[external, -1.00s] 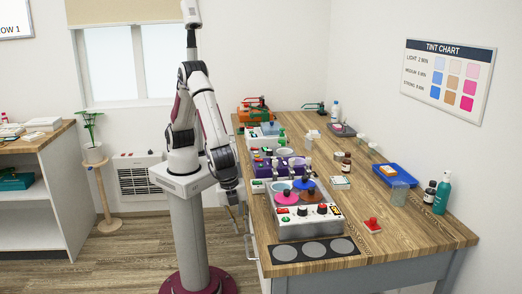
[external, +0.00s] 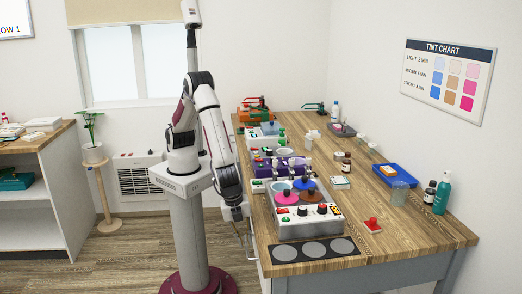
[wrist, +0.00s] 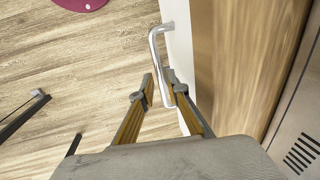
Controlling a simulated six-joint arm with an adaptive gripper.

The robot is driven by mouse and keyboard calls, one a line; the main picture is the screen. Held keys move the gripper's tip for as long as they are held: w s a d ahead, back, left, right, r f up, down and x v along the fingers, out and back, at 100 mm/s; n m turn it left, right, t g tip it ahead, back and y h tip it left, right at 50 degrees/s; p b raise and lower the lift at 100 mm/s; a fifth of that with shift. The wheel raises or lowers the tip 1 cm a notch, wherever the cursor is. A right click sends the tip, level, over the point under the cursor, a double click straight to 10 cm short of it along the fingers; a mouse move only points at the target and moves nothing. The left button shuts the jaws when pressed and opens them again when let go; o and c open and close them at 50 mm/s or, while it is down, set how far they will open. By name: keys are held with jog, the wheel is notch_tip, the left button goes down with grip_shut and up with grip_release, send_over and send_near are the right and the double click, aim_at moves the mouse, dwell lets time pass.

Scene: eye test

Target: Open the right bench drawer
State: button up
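The bench (external: 400,225) has a light front face, seen edge-on in the wrist view (wrist: 181,45). A bent silver bar handle (wrist: 157,62) stands out from this face. In the external view the handle (external: 250,247) shows small below the bench's left edge. My gripper (wrist: 160,90) is open, with one finger on each side of the handle's bar. A gap shows between the left finger and the bar; whether the right finger touches it I cannot tell. In the external view my gripper (external: 241,238) points down beside the bench's left side. The drawer's outline is hardly visible.
The wooden bench top overhangs close to the right of my gripper. On it stand a grey unit with coloured pots (external: 298,222), a blue tray (external: 404,178) and bottles (external: 441,195). The floor (wrist: 60,60) left of the handle is clear near the gripper.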

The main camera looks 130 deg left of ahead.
jog(key=shift+w+a+f, duration=0.1)
jog(key=shift+f, duration=0.45)
grip_shut()
jog(key=s+d, duration=1.6)
jog(key=shift+s+d, duration=0.35)
jog(key=shift+s, duration=0.05)
grip_release()
